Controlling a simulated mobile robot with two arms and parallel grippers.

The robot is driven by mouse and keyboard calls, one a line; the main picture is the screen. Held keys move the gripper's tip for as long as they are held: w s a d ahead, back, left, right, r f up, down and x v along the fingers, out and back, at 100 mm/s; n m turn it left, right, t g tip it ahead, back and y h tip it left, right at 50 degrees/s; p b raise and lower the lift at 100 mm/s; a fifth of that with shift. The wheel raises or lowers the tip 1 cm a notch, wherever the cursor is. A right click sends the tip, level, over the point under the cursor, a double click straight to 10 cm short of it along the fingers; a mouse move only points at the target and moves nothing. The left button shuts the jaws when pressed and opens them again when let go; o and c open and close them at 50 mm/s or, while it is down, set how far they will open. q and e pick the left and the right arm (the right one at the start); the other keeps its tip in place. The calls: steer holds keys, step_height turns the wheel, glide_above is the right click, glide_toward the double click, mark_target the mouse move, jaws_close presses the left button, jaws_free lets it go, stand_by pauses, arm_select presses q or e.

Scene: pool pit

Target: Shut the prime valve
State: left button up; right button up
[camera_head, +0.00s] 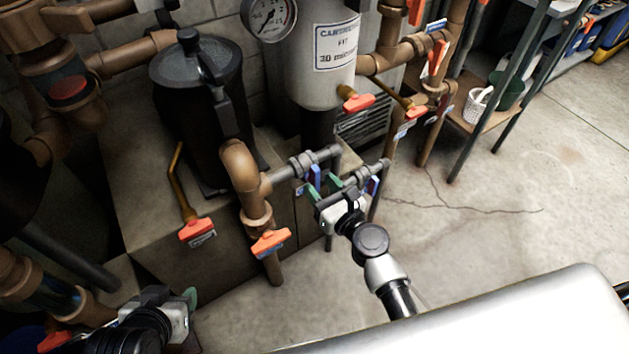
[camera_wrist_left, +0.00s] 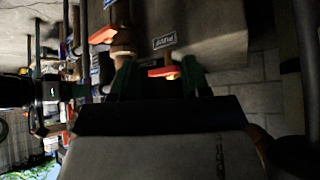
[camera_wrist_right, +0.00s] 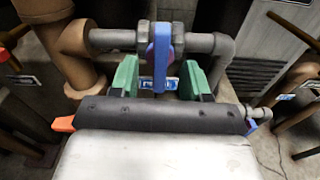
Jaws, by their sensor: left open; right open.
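A blue lever handle (camera_wrist_right: 162,55) sits across a grey horizontal pipe, hanging down in the right wrist view. It also shows in the head view (camera_head: 315,177). A small blue-and-white tag (camera_wrist_right: 157,84) is below it; I cannot read it surely as the prime valve's. My right gripper (camera_wrist_right: 158,78) is open, its green fingers on either side of the handle with gaps visible; it shows in the head view (camera_head: 325,187). A second blue handle (camera_head: 373,186) is on the neighbouring grey pipe. My left gripper (camera_wrist_left: 158,76) is open and empty, low at the left.
Orange-handled valves (camera_head: 270,242) and (camera_head: 197,231) stand left of my right gripper, others higher up. A black strainer pot (camera_head: 197,100) and a white filter canister (camera_head: 325,75) stand behind. A shelf (camera_head: 480,120) is at the right. The concrete floor (camera_head: 480,225) is clear.

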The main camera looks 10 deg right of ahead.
arm_select(q)
steer(key=w+r+t, duration=0.1)
steer(key=w+d+r+t+b, duration=0.1)
steer(key=w, duration=0.1)
steer(key=shift+w+d+t+h, duration=0.1)
steer(key=shift+d+t+h, duration=0.05)
steer(key=shift+t+h, duration=0.25)
arm_select(e)
steer(key=v, duration=0.6)
steer(key=shift+s, duration=0.3)
steer(key=shift+d, duration=0.1)
